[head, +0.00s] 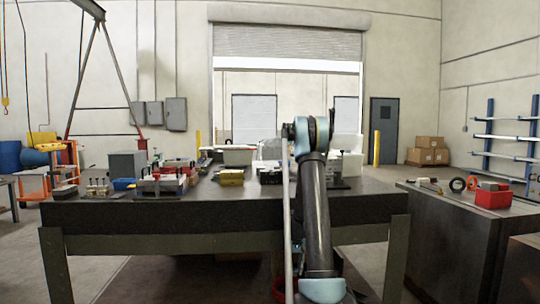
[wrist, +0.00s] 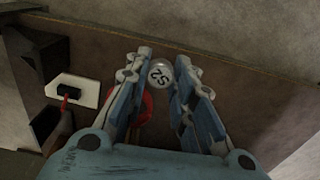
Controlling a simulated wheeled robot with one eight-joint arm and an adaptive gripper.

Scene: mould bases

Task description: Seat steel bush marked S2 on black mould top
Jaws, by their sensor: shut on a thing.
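In the wrist view my gripper (wrist: 163,60) is shut on a small round grey steel bush (wrist: 160,73). The bush sits between the fingertips, and its end face with the mark S2 is turned to the camera. The bush is held clear of the surfaces below it. My gripper and the bush cannot be made out in the head view, where my arm stands upright at the table's front edge. Several mould bases stand on the dark table (head: 220,208), one with red parts (head: 163,184) at left. I cannot tell which is the black mould top.
A yellow block (head: 230,176) and a grey bin (head: 239,155) stand mid-table. A red box (head: 493,196) sits on the right bench (head: 450,210). In the wrist view a red round thing (wrist: 146,106) shows behind the left finger, and a white plate (wrist: 88,92) lies at left.

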